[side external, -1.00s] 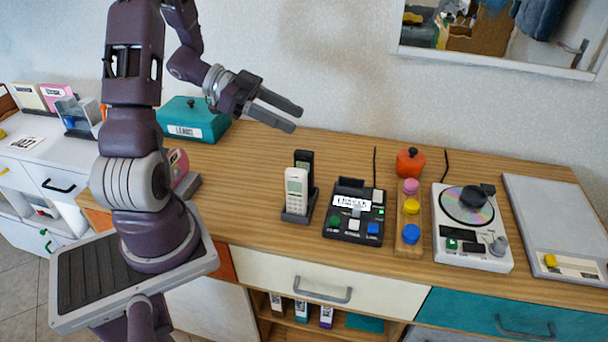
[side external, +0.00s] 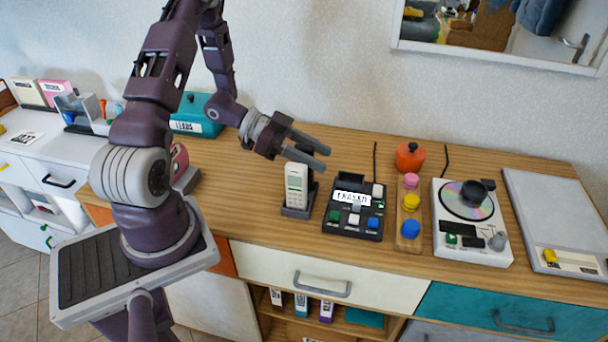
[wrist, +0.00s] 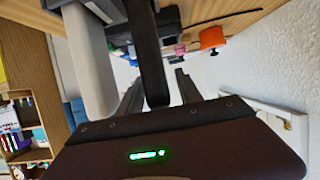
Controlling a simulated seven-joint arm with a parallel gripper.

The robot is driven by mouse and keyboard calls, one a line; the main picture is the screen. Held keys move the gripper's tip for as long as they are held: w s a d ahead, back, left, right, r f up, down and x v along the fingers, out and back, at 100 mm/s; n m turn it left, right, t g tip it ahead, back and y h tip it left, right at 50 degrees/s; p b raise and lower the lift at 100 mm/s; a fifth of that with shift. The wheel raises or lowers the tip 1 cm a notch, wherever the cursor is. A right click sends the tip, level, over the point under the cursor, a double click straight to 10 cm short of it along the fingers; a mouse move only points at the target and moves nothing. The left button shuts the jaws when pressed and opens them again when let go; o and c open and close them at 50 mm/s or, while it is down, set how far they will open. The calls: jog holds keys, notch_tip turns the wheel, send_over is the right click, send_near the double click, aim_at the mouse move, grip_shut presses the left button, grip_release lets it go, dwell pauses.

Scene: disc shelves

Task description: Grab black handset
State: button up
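The black handset (wrist: 148,55) stands upright in a dark dock (side external: 297,211) behind the white handset (side external: 296,184). In the side view it is mostly hidden by my fingers and the white handset. My gripper (side external: 326,158) is open at the height of the black handset's upper part, fingers pointing right. In the wrist view the black handset appears between my two fingers, nearer the left one, and the white handset (wrist: 88,60) is outside the left finger. I cannot tell whether a finger touches the black handset.
A black answering machine (side external: 355,208) stands close right of the dock. Further right are a wooden strip with coloured knobs (side external: 410,215), an orange pot (side external: 409,158) and a disc player (side external: 470,225). A teal box (side external: 197,118) is at the back left. Wood between it and the dock is clear.

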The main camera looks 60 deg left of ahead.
grip_shut()
dwell(1.2)
